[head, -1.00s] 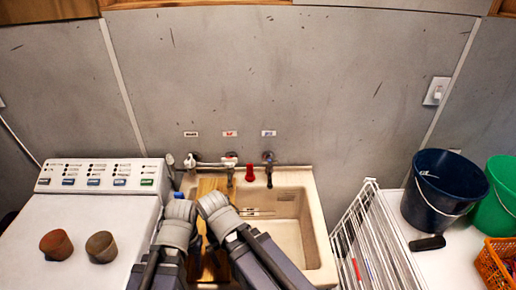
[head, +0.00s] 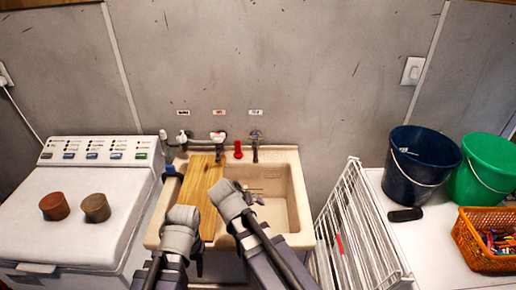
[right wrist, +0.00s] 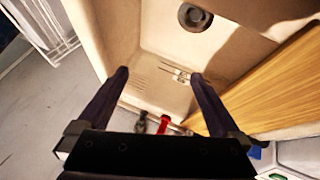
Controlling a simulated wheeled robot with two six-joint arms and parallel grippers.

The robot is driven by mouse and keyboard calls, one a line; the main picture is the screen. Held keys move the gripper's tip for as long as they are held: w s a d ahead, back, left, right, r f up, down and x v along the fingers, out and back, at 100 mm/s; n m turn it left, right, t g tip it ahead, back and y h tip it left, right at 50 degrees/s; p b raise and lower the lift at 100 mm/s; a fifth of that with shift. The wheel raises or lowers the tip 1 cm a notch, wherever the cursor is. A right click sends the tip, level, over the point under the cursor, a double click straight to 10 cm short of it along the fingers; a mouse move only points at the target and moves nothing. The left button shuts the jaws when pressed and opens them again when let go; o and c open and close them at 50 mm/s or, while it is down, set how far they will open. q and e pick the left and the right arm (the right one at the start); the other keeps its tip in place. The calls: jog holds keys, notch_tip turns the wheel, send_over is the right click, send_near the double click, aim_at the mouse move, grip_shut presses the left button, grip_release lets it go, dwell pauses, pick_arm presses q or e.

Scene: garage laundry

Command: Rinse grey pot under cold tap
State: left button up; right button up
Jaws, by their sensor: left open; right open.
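The grey pot (head: 96,208) stands on the white washing machine's lid, right of a reddish-brown pot (head: 54,206). Three taps are on the wall behind the sink: a left tap (head: 183,137), a middle tap (head: 218,137) and a dark right tap (head: 255,147). Their labels are too small to read. My left gripper (head: 182,218) is at the sink's front left, right of the pots, its fingers mostly hidden. My right gripper (head: 228,195) is over the sink; in the right wrist view its fingers (right wrist: 160,75) are open and empty.
A wooden board (head: 197,190) covers the left of the sink (head: 299,200); the basin is open on the right. A red item (head: 238,150) is at the back edge. A white rack (head: 345,225), a blue bucket (head: 420,165), a green bucket (head: 485,170) and an orange basket (head: 480,255) are right.

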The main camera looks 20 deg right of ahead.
jog(key=w+d+r+m+t+h+b, duration=0.1)
jog(key=w+d+m+t+b, duration=0.2)
jog(key=w, duration=0.4)
jog(key=w+d+r+t+h+b, duration=0.1)
jog(key=w+d+t+h+b, duration=0.15)
jog(key=w+d+b, duration=0.35)
jog(key=n+t+y+b, duration=0.1)
jog(key=t+y+b, duration=0.2)
jog(key=t+b, duration=0.3)
send_near(256, 141)
jog(key=p+x, duration=0.1)
jog(key=x, duration=0.3)
jog(key=shift+t, duration=0.45)
jog(key=shift+f+x, duration=0.1)
jog(key=shift+x, duration=1.8)
jog(key=shift+f+x, duration=0.15)
jog(key=shift+x, duration=1.8)
